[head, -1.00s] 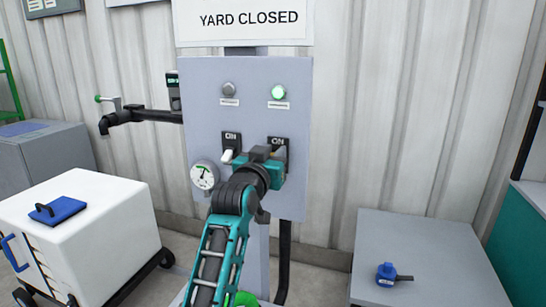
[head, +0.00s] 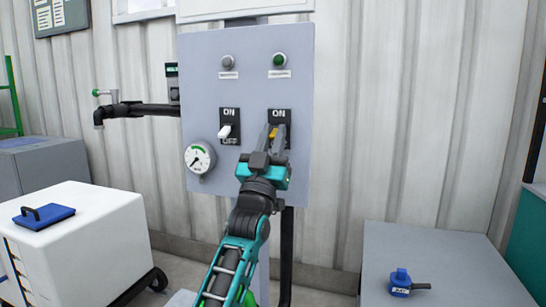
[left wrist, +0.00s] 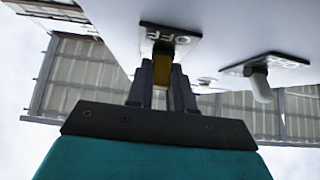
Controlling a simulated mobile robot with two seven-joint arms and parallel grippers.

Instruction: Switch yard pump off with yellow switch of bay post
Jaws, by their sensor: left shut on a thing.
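The bay post's grey panel (head: 204,80) stands in the middle of the head view. The yellow switch (head: 273,131) is on its right ON/OFF plate, partly hidden by my fingers. My left gripper (head: 276,142) comes up from below and is shut on the yellow switch. In the left wrist view the yellow lever (left wrist: 163,72) shows between the fingers (left wrist: 162,80), beside a plate marked OFF. The lever's exact tilt is hard to tell. The green lamp (head: 279,60) above is dark. My right gripper is not in view.
A white switch (head: 225,131) sits close to the left, also in the left wrist view (left wrist: 261,86). A gauge (head: 200,157) is lower left, its needle pointing down-left. A pipe (head: 145,109) juts out left. A white cart (head: 90,235) and grey box (head: 440,260) flank the post.

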